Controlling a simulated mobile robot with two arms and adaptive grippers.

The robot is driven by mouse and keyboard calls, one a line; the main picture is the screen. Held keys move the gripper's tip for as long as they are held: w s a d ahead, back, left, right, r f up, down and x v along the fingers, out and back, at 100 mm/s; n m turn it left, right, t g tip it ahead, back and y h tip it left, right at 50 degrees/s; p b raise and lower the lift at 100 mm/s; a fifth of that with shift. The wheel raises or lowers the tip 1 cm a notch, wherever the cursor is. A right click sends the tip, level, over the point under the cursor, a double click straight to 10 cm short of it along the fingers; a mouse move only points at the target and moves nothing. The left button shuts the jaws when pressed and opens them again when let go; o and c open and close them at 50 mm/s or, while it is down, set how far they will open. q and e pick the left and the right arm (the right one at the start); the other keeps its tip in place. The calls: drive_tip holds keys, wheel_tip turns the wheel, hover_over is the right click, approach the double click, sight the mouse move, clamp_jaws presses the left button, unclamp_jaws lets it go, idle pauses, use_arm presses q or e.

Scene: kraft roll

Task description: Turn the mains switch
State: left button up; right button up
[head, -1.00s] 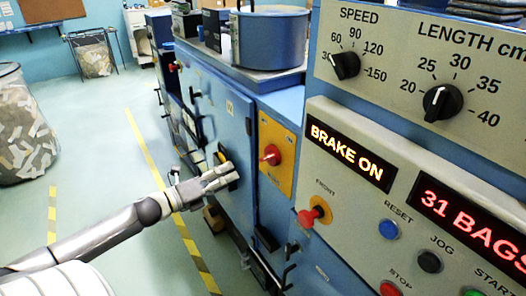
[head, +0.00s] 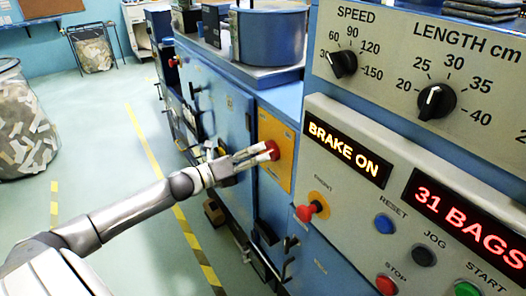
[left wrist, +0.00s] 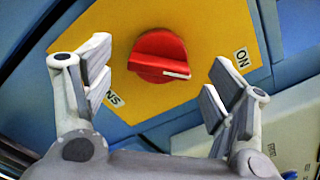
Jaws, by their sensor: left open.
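The mains switch is a red rotary knob (left wrist: 158,55) on a yellow plate (left wrist: 205,25) in the left wrist view. Its white pointer line points to the right and slightly down in that picture, a little below the ON label (left wrist: 242,57). The other label, partly readable as "NS", sits at the lower left of the plate. My left gripper (left wrist: 160,85) is open, with one finger on each side of the knob and apart from it. In the head view my left gripper (head: 262,152) is at the red knob (head: 273,150) and covers part of it. My right gripper is not in view.
The control panel (head: 352,221) with the BRAKE ON display and several buttons stands to the right. A red FRONT button (head: 306,212) sticks out near the switch. A metal pot (head: 268,38) stands on the blue machine (head: 223,110).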

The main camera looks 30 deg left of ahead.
use_arm(q)
drive_tip(key=shift+x, duration=1.55)
drive_tip(key=shift+c, duration=0.2)
drive_tip(key=shift+p, duration=0.3)
drive_tip(key=c, duration=1)
